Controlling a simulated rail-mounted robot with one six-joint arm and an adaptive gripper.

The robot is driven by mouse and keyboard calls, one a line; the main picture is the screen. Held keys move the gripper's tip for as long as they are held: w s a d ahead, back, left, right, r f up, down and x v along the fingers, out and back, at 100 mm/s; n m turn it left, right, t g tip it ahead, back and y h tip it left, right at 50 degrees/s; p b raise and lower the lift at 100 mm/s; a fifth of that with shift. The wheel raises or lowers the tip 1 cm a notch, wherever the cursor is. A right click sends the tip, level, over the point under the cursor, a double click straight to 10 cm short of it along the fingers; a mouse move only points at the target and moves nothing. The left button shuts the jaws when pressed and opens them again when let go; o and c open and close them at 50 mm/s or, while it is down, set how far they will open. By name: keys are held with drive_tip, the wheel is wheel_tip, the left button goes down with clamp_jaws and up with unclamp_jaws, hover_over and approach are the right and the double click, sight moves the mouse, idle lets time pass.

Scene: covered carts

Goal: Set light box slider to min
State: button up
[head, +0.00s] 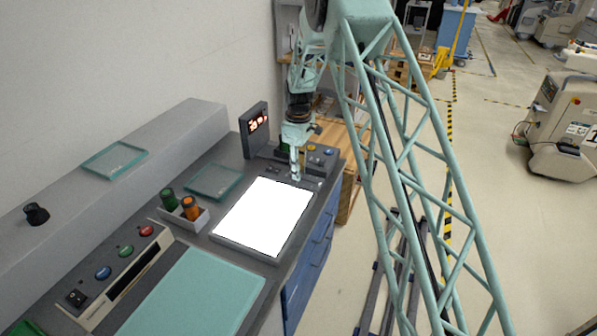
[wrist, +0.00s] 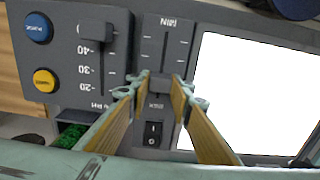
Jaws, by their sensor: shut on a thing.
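The light box (head: 262,218) is a bright white panel on the grey bench in the head view; it also glows at the right of the wrist view (wrist: 255,95). Beside it in the wrist view is the light box slider, a vertical slot (wrist: 166,45) with an upside-down MIN label at the top and a MAX label at the bottom. Its dark knob (wrist: 160,87) sits near the MAX end, partly hidden by the fingertips. My gripper (wrist: 160,82) is shut on the knob, one finger at each side. In the head view my gripper (head: 295,175) is low at the light box's far edge.
A second slider (wrist: 97,32) with a number scale, a blue button (wrist: 38,27) and a yellow button (wrist: 44,80) lie left of it. A black rocker switch (wrist: 153,134) is below. A red-digit display (head: 255,125) stands close to my arm.

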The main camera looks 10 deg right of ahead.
drive_tip(key=shift+s+d, duration=0.65)
drive_tip(key=shift+d, duration=0.2)
drive_tip(key=shift+s+d, duration=0.6)
drive_tip(key=shift+d, duration=0.3)
drive_tip(key=shift+s+d, duration=0.65)
drive_tip(key=shift+d, duration=0.2)
drive_tip(key=shift+c, duration=0.5)
drive_tip(key=o, duration=1.2)
drive_tip(key=shift+c, duration=0.2)
drive_tip(key=shift+r, duration=0.15)
wheel_tip(320, 180, up, 12)
